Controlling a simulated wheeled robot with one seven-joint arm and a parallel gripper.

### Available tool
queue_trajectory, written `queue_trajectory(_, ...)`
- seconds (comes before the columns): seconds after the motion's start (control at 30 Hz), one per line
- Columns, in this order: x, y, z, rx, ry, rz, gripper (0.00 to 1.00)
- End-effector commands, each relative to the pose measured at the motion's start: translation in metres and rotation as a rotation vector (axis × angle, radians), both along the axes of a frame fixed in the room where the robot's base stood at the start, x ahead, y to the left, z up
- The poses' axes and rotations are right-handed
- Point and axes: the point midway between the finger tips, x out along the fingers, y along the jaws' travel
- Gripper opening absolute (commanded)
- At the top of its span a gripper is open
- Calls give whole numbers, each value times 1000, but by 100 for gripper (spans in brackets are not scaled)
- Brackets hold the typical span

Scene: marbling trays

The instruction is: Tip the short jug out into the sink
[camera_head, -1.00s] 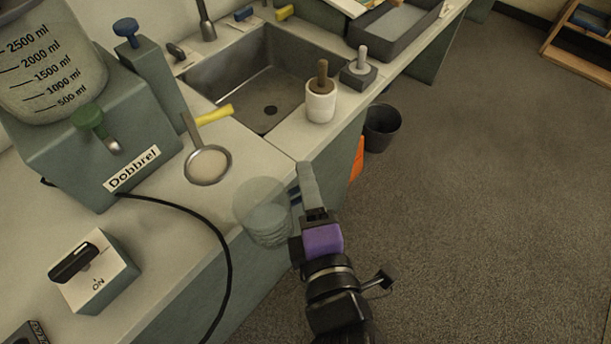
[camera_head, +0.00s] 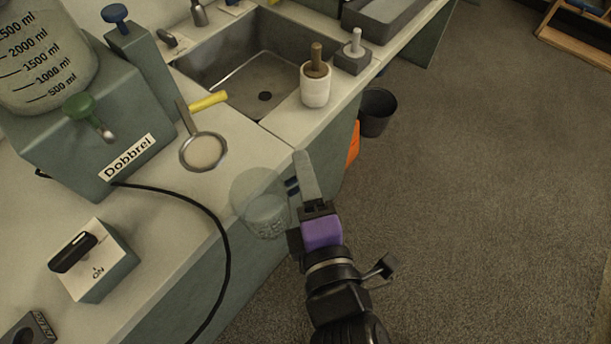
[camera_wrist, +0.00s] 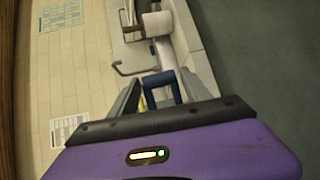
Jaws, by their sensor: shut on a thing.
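The short jug (camera_head: 258,205) is clear and see-through, with faint marks near its lower part. It is in the air in front of the counter's edge, left of my gripper (camera_head: 304,178). My gripper is shut on its blue handle, which shows between the fingers in the wrist view (camera_wrist: 163,88). The jug's body is not clear in the wrist view, and I cannot tell its contents or exact tilt. The grey sink (camera_head: 228,84) is set in the counter farther back, with a dark drain, beyond my gripper and the jug.
A white pot (camera_head: 315,88) with a brown handle stands at the sink's right rim, beside a grey block (camera_head: 353,57). A round strainer (camera_head: 203,151) lies on the counter, near a yellow-handled tool (camera_head: 208,101). A labelled machine (camera_head: 95,140) stands left. A bin (camera_head: 377,112) is on the floor.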

Motion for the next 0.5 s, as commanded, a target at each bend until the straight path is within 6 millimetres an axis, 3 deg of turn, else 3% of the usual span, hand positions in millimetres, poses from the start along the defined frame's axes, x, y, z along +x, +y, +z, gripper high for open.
queue_trajectory(0.5,0,0,47,0,-1,0,0)
